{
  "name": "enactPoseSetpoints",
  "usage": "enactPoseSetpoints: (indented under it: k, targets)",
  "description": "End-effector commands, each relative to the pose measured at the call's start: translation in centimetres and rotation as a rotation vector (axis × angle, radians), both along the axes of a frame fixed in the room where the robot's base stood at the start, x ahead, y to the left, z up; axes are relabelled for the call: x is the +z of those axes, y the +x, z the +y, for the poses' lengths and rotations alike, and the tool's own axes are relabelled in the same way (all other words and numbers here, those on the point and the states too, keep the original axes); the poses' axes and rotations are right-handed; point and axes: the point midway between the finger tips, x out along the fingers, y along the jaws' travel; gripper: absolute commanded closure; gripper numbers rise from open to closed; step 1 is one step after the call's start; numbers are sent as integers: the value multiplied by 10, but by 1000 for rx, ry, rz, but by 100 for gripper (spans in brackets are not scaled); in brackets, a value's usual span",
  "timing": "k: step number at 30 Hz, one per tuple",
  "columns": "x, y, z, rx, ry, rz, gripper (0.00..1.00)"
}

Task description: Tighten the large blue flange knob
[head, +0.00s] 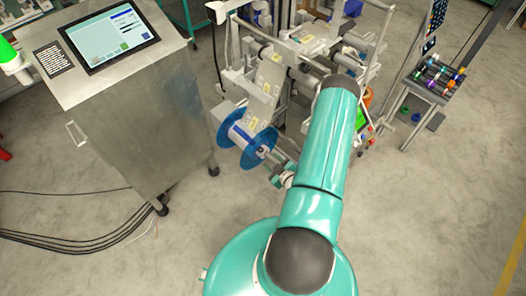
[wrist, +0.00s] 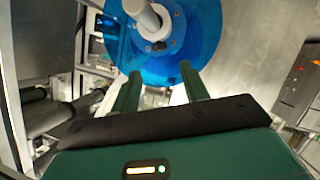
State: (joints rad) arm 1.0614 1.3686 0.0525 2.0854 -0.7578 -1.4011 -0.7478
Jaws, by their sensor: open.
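The large blue flange (head: 257,159) is a round disc at the near end of a white roll, with a second blue disc (head: 226,115) behind it. In the wrist view the blue flange (wrist: 205,30) fills the upper middle. A grey-white hub with a pale cylindrical knob or shaft (wrist: 143,14) stands out from its centre. My gripper (wrist: 159,70) is open, its two green fingers pointing at the flange just below the hub. In the head view my gripper (head: 279,170) is beside the flange, partly hidden by my arm.
A metal cabinet with a touchscreen (head: 110,37) stands left of the reel machine (head: 268,75). A rack of coloured spools (head: 438,76) stands at the right. Black cables (head: 85,238) lie on the floor at left. A panel with buttons (wrist: 299,82) is at the wrist view's right.

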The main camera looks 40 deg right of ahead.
Motion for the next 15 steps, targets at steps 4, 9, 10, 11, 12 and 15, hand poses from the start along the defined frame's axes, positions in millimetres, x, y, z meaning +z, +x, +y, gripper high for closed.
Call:
enactPoseSetpoints:
  k: [4,9,10,11,12,15]
  targets:
    - [-10,29,-6,1,-1,-3,55]
    - [-21,58,-14,0,-1,-2,55]
    - [-23,62,-15,1,-1,-1,55]
    - [-24,67,-16,0,-1,-2,55]
    - [-25,71,-17,2,-1,-3,55]
    - [-28,79,-19,1,-1,-2,55]
